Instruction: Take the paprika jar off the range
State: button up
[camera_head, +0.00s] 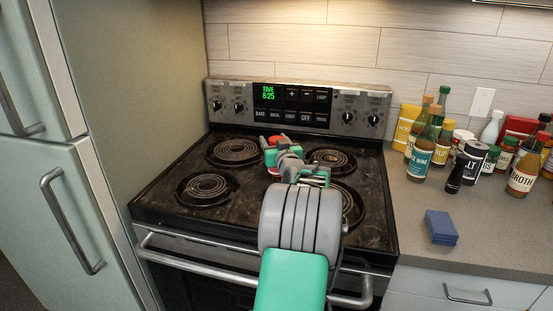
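The coil range (165,212) stands in the middle of the head view, with a black cooktop and several coil burners. My gripper (271,155) is low over the middle of the cooktop, between the left and right burners. Small red patches (275,140) show at its far end, close against it. They may belong to the paprika jar, but no label can be read and my wrist and gripper hide most of that spot. I cannot make out the fingertips or whether they are around anything.
Right of the range, the counter (410,225) holds several bottles and jars, among them a wine bottle (420,150) and a broth bottle (524,172). A blue block (441,227) lies nearer the front, with bare counter around it. A tall fridge (110,120) borders the left side.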

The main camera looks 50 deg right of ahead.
jog(key=shift+f, duration=0.15)
grip_shut()
dwell(0.5)
